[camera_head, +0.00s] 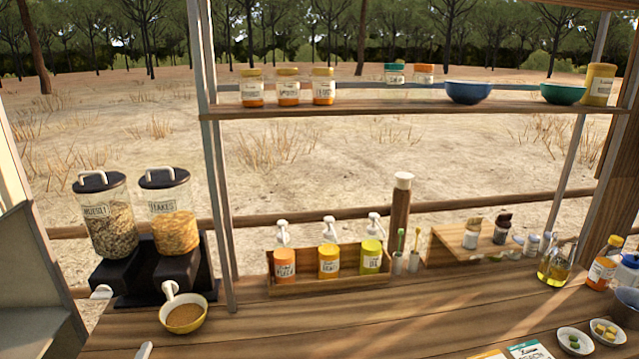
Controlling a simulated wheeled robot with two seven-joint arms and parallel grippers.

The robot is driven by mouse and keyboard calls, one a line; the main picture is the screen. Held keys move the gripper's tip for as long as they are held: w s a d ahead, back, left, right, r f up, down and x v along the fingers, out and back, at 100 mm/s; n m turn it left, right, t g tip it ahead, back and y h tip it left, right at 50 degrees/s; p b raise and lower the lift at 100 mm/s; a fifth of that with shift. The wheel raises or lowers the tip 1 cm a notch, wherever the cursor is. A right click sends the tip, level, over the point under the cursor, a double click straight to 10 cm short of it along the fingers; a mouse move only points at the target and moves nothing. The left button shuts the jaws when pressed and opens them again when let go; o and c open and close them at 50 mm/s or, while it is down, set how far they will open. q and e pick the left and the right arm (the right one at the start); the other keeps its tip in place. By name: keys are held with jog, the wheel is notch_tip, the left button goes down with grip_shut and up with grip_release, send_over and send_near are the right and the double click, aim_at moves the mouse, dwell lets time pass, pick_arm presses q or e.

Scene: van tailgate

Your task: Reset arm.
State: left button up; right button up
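Neither of my grippers shows in the head view, and no part of my arms can be made out for certain. A small pale tip (144,350) pokes in at the bottom edge on the left; I cannot tell what it belongs to. Nothing is seen to be held.
A wooden counter (300,318) bears two dispensers (108,222) (170,215), a yellow bowl (197,320), a pump-bottle rack (330,284), an oil flask (553,270) and small dishes (575,342). A shelf (400,106) with jars and bowls spans above. The front middle counter is clear.

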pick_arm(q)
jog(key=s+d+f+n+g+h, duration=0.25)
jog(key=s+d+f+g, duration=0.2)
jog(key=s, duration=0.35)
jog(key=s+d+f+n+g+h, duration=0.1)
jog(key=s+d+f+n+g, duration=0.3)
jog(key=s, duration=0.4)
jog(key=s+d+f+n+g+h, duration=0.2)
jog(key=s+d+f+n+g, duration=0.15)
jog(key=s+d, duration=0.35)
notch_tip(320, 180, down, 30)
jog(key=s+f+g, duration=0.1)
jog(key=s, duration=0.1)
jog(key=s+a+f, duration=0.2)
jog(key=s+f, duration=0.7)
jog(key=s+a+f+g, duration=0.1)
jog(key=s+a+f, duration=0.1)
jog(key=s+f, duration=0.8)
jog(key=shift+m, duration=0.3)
